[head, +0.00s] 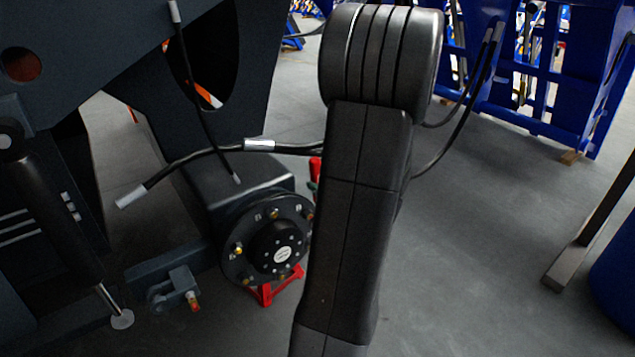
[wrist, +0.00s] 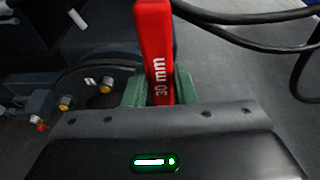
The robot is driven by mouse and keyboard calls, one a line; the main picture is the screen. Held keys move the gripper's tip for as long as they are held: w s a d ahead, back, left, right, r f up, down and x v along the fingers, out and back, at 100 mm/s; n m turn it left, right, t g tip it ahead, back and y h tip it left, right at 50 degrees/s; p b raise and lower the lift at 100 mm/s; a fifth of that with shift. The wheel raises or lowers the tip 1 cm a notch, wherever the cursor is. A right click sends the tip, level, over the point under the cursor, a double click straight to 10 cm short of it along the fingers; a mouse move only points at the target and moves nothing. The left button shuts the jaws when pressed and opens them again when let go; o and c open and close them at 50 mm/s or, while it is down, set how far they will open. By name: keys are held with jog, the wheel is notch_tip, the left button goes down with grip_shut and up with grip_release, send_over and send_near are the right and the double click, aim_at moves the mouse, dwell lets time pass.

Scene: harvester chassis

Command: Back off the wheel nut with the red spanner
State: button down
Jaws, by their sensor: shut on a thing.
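In the head view a bit of the red spanner (head: 315,165) shows beside my arm, which hides most of the gripper. The dark round wheel hub (head: 232,265) carries several brass-coloured wheel nuts (head: 238,249) around its rim. In the wrist view a wheel nut (wrist: 66,102) shows left of the gripper. I cannot tell whether the spanner touches any nut.
A red stand (head: 266,294) is under the hub. Dark chassis plates (head: 120,40) fill the left, with a loose black hose (head: 185,158) above the hub. Blue racks (head: 540,100) stand at the back right.

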jog(key=s+d, duration=0.4)
jog(key=s, duration=0.2)
jog(key=shift+d, duration=0.15)
jog(key=shift+w, duration=0.1)
dwell(1.1)
